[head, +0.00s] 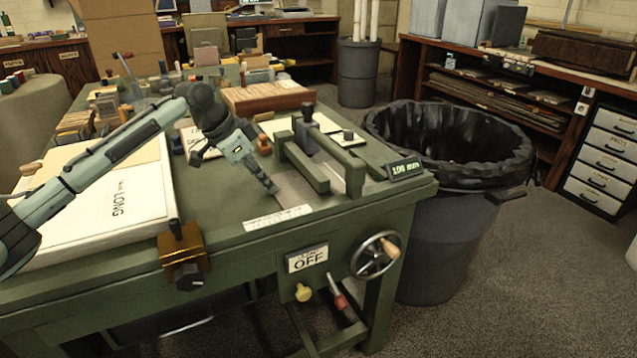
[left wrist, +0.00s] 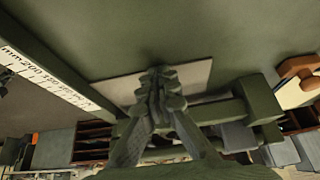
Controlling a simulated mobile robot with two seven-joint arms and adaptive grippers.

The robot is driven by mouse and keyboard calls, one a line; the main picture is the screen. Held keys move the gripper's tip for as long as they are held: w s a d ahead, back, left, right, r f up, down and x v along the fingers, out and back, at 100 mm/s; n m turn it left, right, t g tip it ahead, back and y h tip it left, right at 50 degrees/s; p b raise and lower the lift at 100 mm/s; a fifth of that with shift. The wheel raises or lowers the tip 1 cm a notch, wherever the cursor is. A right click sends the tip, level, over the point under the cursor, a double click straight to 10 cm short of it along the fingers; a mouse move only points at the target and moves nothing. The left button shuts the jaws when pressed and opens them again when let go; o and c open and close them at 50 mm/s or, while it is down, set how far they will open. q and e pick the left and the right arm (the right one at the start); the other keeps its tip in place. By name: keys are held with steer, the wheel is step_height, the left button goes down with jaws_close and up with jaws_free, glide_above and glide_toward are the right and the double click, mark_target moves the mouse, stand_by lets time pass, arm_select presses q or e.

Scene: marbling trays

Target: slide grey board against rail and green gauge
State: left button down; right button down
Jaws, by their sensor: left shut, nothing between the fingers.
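The grey board (head: 292,191) lies flat on the green bench top, right of my left gripper's fingertips. It also shows as a pale strip in the left wrist view (left wrist: 192,74), partly hidden by the fingers. My left gripper (head: 272,189) is shut and empty, pointing down at the board's near side; I cannot tell whether it touches. The green gauge (head: 352,172) stands just beyond the board, with its block also in the left wrist view (left wrist: 258,98). The rail (left wrist: 45,62) runs along the board's end and bears a white scale. Any remaining gap is unclear. My right gripper is out of view.
A "LONG" board or tray (head: 118,208) lies left on the bench. A "100 mm" sign (head: 404,168) sits at the right corner. A black-lined bin (head: 430,220) stands beside the bench. Bare bench top lies left of the gripper.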

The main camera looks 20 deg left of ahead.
arm_select(q)
steer(key=shift+w+d+f, duration=0.15)
steer(key=shift+w+d, duration=0.1)
steer(key=shift+d, duration=0.45)
stand_by(0.5)
steer(key=shift+s+a+r, duration=0.1)
steer(key=shift+a+r, duration=0.1)
steer(key=shift+r, duration=0.65)
steer(key=shift+s+a+r, duration=0.1)
steer(key=shift+a+r, duration=0.05)
steer(key=shift+r, duration=0.75)
steer(key=shift+a+r, duration=0.2)
steer(key=shift+r, duration=0.65)
